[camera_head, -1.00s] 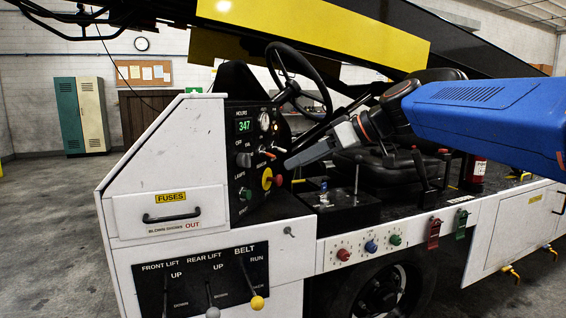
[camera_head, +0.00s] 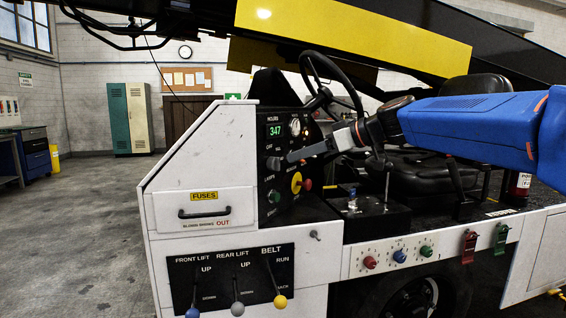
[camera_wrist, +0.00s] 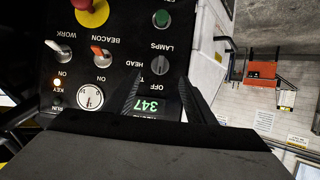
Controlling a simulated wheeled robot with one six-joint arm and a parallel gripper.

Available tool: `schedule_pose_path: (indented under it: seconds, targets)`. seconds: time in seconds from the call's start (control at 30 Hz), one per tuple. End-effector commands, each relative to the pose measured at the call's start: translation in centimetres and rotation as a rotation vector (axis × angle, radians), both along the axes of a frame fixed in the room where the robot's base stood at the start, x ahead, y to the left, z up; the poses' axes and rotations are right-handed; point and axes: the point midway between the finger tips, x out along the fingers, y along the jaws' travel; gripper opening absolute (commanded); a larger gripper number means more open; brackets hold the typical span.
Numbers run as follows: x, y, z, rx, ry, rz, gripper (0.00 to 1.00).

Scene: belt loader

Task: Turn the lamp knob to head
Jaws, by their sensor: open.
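The lamp knob (camera_wrist: 160,65) is a round grey knob on the black dash panel, with OFF, HEAD and LAMPS lettering around it, upside down in the wrist view. In the head view, the knob (camera_head: 273,163) sits below the green 347 hours display. My gripper (camera_wrist: 158,80) is open. Its two dark fingers point at the panel, one toward each side of the knob, with the display between them. In the head view, my gripper (camera_head: 291,156) is just right of the knob. I cannot tell contact or the exact knob pointer direction.
A red stop button (camera_wrist: 91,8) on yellow, an orange beacon switch (camera_wrist: 101,56) and a work switch (camera_wrist: 60,50) are near. A green button (camera_wrist: 161,18) lies past the knob. The steering wheel (camera_head: 331,80) stands above my arm.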

Motion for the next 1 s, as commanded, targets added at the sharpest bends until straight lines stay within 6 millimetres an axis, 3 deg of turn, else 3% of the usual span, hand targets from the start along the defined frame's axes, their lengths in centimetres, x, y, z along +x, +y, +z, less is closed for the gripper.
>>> schedule_pose_path:
  seconds: [0.2,0.4,0.87,1.0]
  targets:
    - [1.7,3.2,-1.6,-0.001,0.003,0.002,0.5]
    - [2.9,5.2,-2.5,0.0,0.002,0.001,0.5]
    - [3.4,6.1,-2.9,0.0,0.0,0.0,0.5]
    - [3.4,6.1,-2.9,0.0,0.0,0.0,0.21]
